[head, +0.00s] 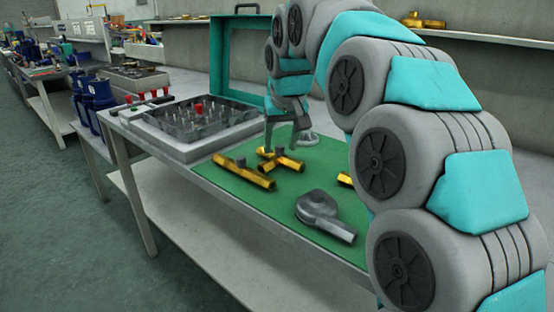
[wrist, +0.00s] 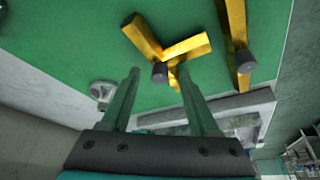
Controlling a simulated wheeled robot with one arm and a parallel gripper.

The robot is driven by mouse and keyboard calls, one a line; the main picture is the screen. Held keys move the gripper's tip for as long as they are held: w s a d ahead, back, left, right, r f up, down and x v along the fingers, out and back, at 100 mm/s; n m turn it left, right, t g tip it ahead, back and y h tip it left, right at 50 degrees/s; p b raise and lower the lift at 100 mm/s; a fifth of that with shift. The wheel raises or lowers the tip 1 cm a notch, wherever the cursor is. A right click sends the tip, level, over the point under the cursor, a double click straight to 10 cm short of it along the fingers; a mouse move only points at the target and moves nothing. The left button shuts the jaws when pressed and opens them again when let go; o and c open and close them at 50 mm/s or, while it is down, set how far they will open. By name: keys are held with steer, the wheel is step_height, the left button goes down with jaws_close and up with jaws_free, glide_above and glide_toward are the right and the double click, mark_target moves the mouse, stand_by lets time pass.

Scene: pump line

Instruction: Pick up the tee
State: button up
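The tee, a brass branching piece with a dark round stub, lies on the green mat in the head view (head: 287,163), partly behind my gripper. In the wrist view the tee (wrist: 185,47) lies just beyond the fingertips, its dark stub roughly in line with the space between them. My gripper (head: 283,143) points down close to the tee. In the wrist view my gripper (wrist: 160,72) is open, with nothing between its two fingers. I cannot tell whether a fingertip touches the tee.
A straight brass piece with a dark stub (head: 243,172) lies beside the tee. A grey rounded part (head: 325,214) lies nearer on the green mat (head: 285,205). A light round part (head: 309,138) sits behind. A grey tray with pegs (head: 190,130) and an open teal case (head: 238,60) stand farther back.

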jaws_close()
stand_by(0.6)
